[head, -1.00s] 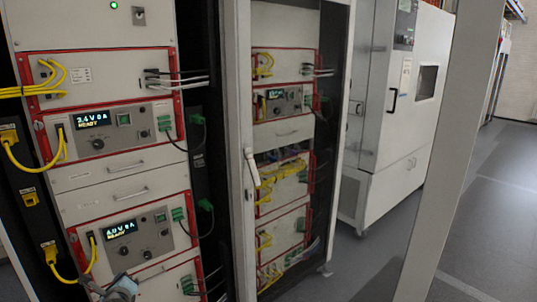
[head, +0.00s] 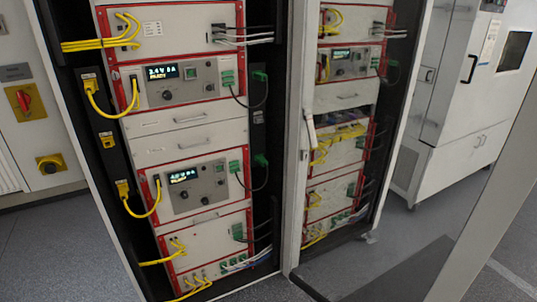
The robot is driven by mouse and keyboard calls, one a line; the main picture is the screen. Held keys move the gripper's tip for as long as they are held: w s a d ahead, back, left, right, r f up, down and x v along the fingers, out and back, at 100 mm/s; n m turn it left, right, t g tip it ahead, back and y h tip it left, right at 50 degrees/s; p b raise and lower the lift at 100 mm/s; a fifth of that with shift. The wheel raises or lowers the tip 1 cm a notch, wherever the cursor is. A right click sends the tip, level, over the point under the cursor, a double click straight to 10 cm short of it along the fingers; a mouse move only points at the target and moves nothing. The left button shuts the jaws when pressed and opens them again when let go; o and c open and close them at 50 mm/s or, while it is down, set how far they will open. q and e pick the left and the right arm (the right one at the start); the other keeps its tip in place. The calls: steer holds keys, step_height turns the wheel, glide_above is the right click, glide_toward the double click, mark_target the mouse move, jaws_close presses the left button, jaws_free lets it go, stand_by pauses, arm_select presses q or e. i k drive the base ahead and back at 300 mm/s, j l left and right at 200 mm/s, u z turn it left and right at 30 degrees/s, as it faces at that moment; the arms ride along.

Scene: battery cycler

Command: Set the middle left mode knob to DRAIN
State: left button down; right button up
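The left rack holds two cycler units with lit displays. The upper unit (head: 190,100) has a display (head: 162,72) that seems to read 3.4 V 0 A READY, and a dark round knob (head: 167,95) below it. The lower unit (head: 202,167) has a display (head: 184,175) whose text is blurred, with small dark knobs (head: 184,194) on its panel. Which knob is the middle left mode knob, and where it points, is too small to tell. Neither of my grippers is in view.
Yellow cables (head: 137,200) loop at the units' left, dark cables (head: 267,90) at their right. A second rack (head: 345,95) stands to the right, with a white handle (head: 310,130) on the frame between. A red switch (head: 23,101) is at far left. Floor (head: 60,250) is clear at lower left.

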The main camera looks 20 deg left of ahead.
mark_target(183, 194)
steer(key=u, duration=1.35)
steer(key=i+j+u, duration=0.2)
steer(key=i+u, duration=0.15)
steer(key=i, duration=0.15)
steer(key=i+j+u, duration=0.1)
steer(key=i+u, duration=0.3)
steer(key=i, duration=0.05)
